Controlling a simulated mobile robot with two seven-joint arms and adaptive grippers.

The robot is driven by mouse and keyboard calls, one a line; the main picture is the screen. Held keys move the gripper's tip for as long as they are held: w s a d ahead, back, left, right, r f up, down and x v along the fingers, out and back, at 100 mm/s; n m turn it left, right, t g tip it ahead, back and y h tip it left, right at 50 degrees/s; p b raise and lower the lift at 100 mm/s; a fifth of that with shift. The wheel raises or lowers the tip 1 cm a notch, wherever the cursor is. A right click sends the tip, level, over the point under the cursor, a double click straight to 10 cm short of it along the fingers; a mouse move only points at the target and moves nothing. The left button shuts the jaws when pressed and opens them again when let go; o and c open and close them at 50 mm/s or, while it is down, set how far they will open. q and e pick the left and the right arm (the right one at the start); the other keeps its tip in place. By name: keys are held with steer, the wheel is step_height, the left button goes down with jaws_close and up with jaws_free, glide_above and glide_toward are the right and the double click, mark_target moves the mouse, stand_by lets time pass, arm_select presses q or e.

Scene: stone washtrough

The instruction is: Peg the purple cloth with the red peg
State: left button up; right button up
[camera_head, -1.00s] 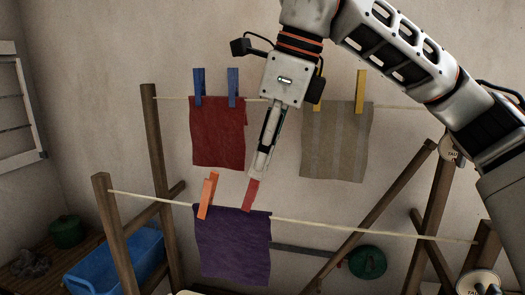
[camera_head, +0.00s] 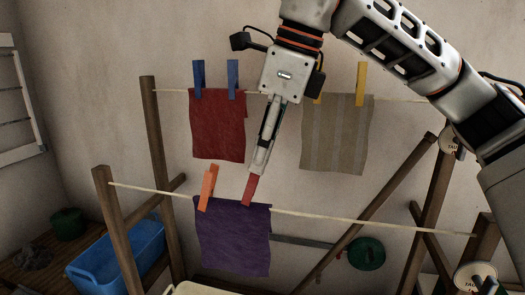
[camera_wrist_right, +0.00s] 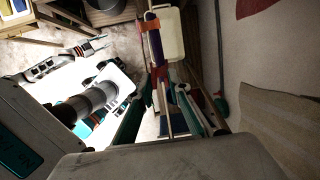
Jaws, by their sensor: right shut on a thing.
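The purple cloth (camera_head: 234,240) hangs on the front line, with an orange peg (camera_head: 208,188) on its top left edge. My right gripper (camera_head: 258,170) points down and is shut on the red peg (camera_head: 249,191). The peg's lower end overlaps the cloth's top edge, right of its middle. I cannot tell whether it straddles the line. The right wrist view shows the purple cloth as a narrow strip (camera_wrist_right: 154,35) beyond the fingers; the red peg is hard to make out there. My left gripper is not in the head view.
Behind, a red cloth (camera_head: 217,125) with blue pegs and a striped beige cloth (camera_head: 336,135) with yellow pegs hang on the back line. Wooden posts (camera_head: 117,225) carry the lines. A blue tub (camera_head: 115,255) stands lower left; the front line right of the purple cloth is bare.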

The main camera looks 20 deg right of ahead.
steer(key=shift+f, duration=0.45)
steer(key=shift+f+b, duration=0.3)
steer(key=shift+f, duration=0.05)
steer(key=shift+d+f, duration=0.1)
steer(key=shift+f, duration=0.15)
steer(key=shift+w+f+b, duration=0.1)
steer(key=shift+f+b, duration=0.2)
steer(key=shift+f, duration=0.15)
stand_by(0.3)
steer(key=o, duration=1)
steer(key=shift+o, duration=0.2)
steer(key=o, duration=0.3)
